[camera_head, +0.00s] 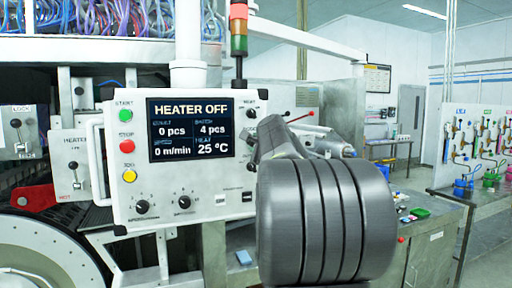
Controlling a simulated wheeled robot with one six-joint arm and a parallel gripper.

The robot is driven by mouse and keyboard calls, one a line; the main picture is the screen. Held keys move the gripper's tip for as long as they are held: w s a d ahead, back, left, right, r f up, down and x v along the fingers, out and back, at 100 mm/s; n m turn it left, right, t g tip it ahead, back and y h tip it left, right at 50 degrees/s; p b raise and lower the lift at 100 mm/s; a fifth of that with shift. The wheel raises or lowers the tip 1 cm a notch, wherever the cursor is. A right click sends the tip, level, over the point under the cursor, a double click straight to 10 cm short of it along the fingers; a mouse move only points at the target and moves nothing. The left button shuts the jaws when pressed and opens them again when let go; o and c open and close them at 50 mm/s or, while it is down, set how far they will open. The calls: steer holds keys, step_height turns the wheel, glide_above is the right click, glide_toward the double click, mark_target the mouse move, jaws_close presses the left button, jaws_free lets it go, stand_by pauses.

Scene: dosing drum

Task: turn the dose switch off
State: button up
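A white control panel (130,190) stands left of the middle, with a dark screen (190,129) reading HEATER OFF, 0 pcs, 4 pcs, 0 m/min and 25 °C. A black knob (250,113) sits at its upper right; a partly covered label below it is too small to read surely. I cannot pick out the dose switch; my arm covers part of the panel's right side. My arm's large grey ribbed link fills the lower middle, with grey arm parts behind it. My gripper's fingers do not show.
Green (126,115), red (126,145) and yellow (129,175) buttons line the panel's left side. Two black dials (143,206) sit below the screen. A heater lever (73,166) is at left. A metal bench (437,218) stands right, with open floor beyond.

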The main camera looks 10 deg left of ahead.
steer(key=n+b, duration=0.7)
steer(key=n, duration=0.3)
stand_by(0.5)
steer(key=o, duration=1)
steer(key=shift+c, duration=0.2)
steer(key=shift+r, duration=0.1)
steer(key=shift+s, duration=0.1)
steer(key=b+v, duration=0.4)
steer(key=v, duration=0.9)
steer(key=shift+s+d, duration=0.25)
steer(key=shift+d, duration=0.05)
